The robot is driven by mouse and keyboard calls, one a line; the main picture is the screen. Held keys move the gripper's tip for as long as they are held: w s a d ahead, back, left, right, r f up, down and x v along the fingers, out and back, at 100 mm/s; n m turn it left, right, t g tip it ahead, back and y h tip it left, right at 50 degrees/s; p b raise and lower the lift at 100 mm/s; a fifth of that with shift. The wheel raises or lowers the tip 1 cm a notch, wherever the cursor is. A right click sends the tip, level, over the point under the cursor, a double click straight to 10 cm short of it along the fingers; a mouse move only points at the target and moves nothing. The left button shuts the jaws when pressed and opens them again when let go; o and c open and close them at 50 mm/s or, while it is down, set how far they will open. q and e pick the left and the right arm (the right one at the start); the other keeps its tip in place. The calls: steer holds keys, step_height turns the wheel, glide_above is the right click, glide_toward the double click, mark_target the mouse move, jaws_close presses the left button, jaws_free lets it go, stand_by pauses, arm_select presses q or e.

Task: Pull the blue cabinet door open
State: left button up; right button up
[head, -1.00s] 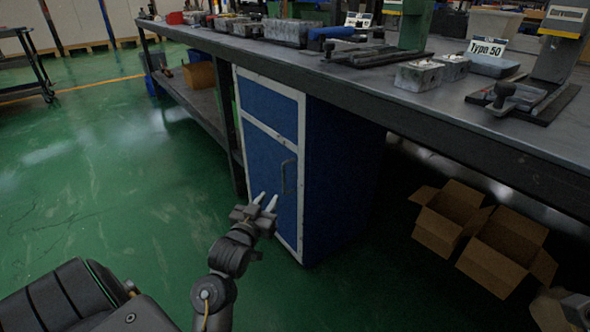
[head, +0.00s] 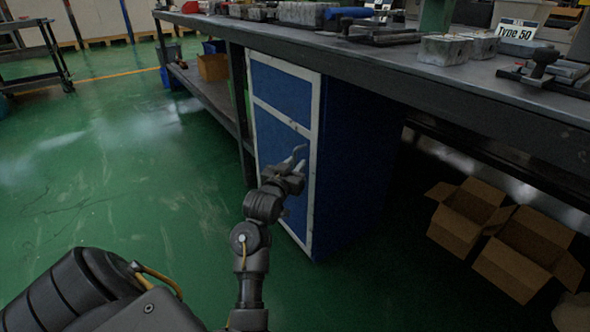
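The blue cabinet (head: 345,170) with a white-edged front stands under the workbench. Its lower blue door panel (head: 270,140) sits flush with the frame and looks closed. My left gripper (head: 299,160) is right at the door's right side, where the handle is. The gripper covers most of the handle, so I cannot tell whether its fingers are around it, touching it or just in front of it. The finger gap is too small and dark to read. My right gripper is out of view.
A dark workbench (head: 470,90) with metal blocks and a "Type 50" sign (head: 515,29) runs above the cabinet. Open cardboard boxes (head: 465,215) lie on the floor at right. The green floor (head: 120,190) left of the cabinet is clear.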

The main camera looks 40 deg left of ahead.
arm_select(q)
steer(key=shift+w, duration=0.25)
jaws_close()
